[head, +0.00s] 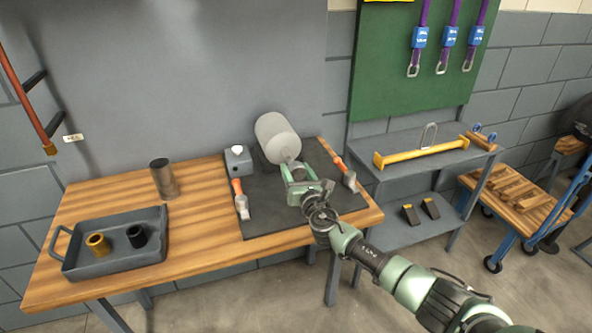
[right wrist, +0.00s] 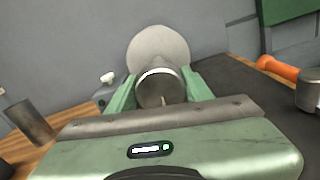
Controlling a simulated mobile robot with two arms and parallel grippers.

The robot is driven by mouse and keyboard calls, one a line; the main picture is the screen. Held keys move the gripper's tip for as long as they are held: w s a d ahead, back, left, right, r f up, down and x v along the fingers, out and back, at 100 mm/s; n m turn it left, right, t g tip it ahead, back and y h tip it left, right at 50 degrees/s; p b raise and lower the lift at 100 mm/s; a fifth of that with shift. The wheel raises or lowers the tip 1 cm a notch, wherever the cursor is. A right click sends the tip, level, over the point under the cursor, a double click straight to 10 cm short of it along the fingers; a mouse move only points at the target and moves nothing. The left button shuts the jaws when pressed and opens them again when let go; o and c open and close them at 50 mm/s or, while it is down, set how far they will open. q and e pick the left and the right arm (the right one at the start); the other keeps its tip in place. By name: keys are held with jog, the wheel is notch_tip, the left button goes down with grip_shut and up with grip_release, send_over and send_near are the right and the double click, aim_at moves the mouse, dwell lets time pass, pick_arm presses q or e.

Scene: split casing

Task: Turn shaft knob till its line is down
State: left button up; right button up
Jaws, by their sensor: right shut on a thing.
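A short pale line shows on the lower part of the knob's face, running downward close to the gripper's body. The gripper body hides the knob's lowest edge. My left gripper is not in view.
The dark mat (head: 262,215) holds two orange-handled tools (head: 240,199) (head: 345,174) and a grey box with a white button (head: 238,160). A metal cylinder (head: 163,179) and a grey tray (head: 118,262) with yellow and black bushings stand left. Bare wood lies between.

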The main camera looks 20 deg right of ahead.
jog(key=shift+f, duration=0.25)
jog(key=o, duration=1.1)
jog(key=shift+o, duration=1.3)
jog(key=shift+r, duration=0.15)
jog(key=shift+s, duration=0.5)
jog(key=s+p, duration=0.1)
jog(key=s, duration=0.6)
